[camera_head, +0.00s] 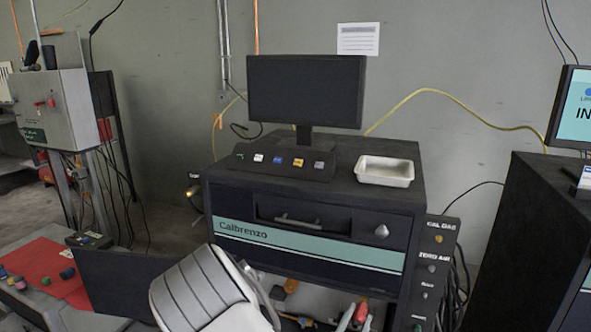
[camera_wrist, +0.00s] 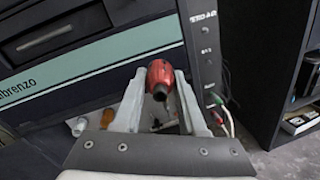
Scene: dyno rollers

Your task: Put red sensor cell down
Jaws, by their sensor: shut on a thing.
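My gripper (camera_wrist: 160,85) is shut on the red sensor cell (camera_wrist: 160,73), a small red cylinder with a dark end, held between the two pale fingers in the wrist view. In the head view the red cell (camera_head: 362,311) and my gripper (camera_head: 354,318) show low at the bottom edge, in front of the cabinet's open lower part. A white tray (camera_head: 385,181) stands on top of the Calbrenzo cabinet (camera_head: 290,241), above and behind my gripper. No other cell can be made out in the tray.
A black monitor (camera_head: 305,92) stands on the cabinet behind a base with several coloured buttons. An orange-brown object (camera_head: 291,286) lies in the lower opening. A panel with knobs (camera_head: 435,262) and cables flanks the cabinet's right side. A red mat (camera_head: 45,262) with small coloured pieces lies far left.

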